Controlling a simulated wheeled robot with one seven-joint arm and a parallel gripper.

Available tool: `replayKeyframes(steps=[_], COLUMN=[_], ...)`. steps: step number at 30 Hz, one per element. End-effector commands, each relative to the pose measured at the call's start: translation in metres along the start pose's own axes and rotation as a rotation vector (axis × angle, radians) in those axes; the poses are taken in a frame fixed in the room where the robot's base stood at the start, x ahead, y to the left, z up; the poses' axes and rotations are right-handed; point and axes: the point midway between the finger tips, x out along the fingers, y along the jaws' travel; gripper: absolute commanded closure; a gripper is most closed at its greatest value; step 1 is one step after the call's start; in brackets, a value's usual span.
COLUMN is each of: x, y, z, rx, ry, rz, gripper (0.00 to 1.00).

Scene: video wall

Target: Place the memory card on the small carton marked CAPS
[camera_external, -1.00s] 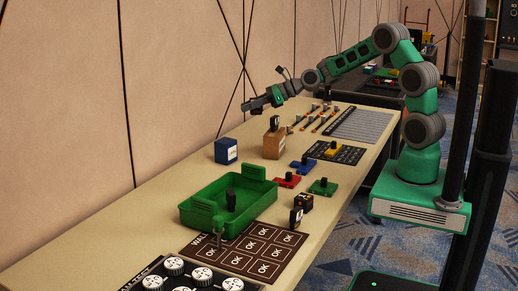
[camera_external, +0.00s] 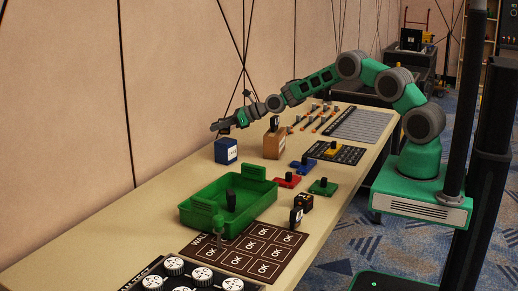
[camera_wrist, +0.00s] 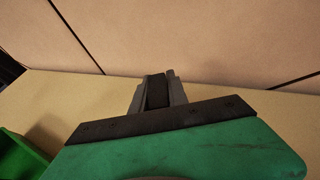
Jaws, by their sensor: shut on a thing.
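My gripper (camera_external: 214,127) is above the far edge of the table, near the wall, and a little above and left of a small blue carton (camera_external: 226,151). In the wrist view my gripper (camera_wrist: 156,90) is shut on a dark flat piece (camera_wrist: 156,92), which I take for the memory card; little of it shows in the external view. The blue carton has a white label too small to read. A brown carton (camera_external: 273,147) stands to its right with a dark thing (camera_external: 274,124) on top. I cannot tell which carton is marked CAPS.
A green tray (camera_external: 196,225) holds a dark-handled thing and stands in front of the cartons. Red (camera_external: 287,182), blue (camera_external: 302,167) and green (camera_external: 323,187) blocks sit to its right. The wall (camera_external: 180,70) runs close behind the table. Bare table lies left of the blue carton.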

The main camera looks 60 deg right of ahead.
Motion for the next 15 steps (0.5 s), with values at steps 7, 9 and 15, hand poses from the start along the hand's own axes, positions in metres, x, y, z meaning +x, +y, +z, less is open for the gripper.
replayKeyframes(steps=[7, 9, 15], x=[0.007, 0.007, 0.008], y=[0.001, 0.001, 0.001], z=[-0.021, -0.022, -0.025], rx=[0.002, 0.002, 0.002], ry=[0.002, 0.003, 0.003], rz=[0.000, 0.001, 0.001], gripper=[1.00, 1.00, 0.78])
